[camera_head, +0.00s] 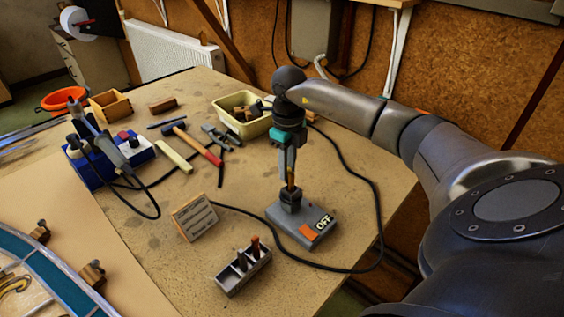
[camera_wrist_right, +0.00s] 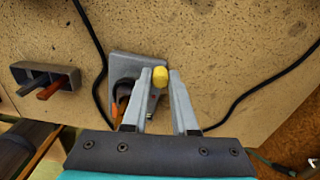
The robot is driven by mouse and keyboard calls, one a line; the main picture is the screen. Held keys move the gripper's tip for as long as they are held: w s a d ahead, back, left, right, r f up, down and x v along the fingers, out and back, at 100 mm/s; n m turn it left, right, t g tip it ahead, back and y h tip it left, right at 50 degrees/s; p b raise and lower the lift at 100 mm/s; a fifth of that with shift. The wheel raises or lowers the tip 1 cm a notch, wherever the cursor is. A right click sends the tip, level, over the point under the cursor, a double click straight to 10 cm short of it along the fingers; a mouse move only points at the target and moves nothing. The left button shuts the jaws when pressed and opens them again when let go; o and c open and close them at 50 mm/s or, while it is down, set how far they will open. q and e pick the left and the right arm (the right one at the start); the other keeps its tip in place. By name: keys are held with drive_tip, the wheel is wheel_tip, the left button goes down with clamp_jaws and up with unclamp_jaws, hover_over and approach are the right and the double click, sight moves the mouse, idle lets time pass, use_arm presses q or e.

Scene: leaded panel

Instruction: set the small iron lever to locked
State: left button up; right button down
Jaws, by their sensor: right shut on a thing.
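A small grey switch box (camera_head: 291,229) stands on the workbench with an orange patch and the word OFF on its top; it also shows in the right wrist view (camera_wrist_right: 124,68). A lever rises from the box, and its yellow knob (camera_wrist_right: 160,77) shows between the fingertips. My right gripper (camera_head: 290,180) reaches down from above the box. In the right wrist view my right gripper (camera_wrist_right: 161,80) is closed around the yellow knob. The fingers hide most of the lever, so its exact tilt is hard to tell. My left gripper is out of view.
A small grey holder (camera_head: 236,279) with handled tools stands in front of the box. A wooden plate with writing (camera_head: 194,217) is left of it. A black cable (camera_head: 378,210) loops around the box. A hammer (camera_head: 200,146) and a cream bin (camera_head: 222,103) lie farther back.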

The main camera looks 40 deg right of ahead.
drive_tip(key=shift+s+d+m+p, duration=0.45)
drive_tip(key=shift+s+m+p, duration=0.35)
drive_tip(key=shift+m, duration=0.95)
drive_tip(key=shift+s+d+m+p, duration=0.4)
drive_tip(key=shift+s+m+p, duration=0.35)
drive_tip(key=shift+m, duration=1.05)
drive_tip(key=shift+s+d+m+p, duration=0.55)
drive_tip(key=shift+m+p, duration=0.4)
drive_tip(key=shift+m, duration=0.8)
drive_tip(key=shift+s+a, duration=0.1)
drive_tip(key=c, duration=0.7)
unclamp_jaws()
wheel_tip(320, 180, up, 15)
drive_tip(key=shift+r, duration=0.15)
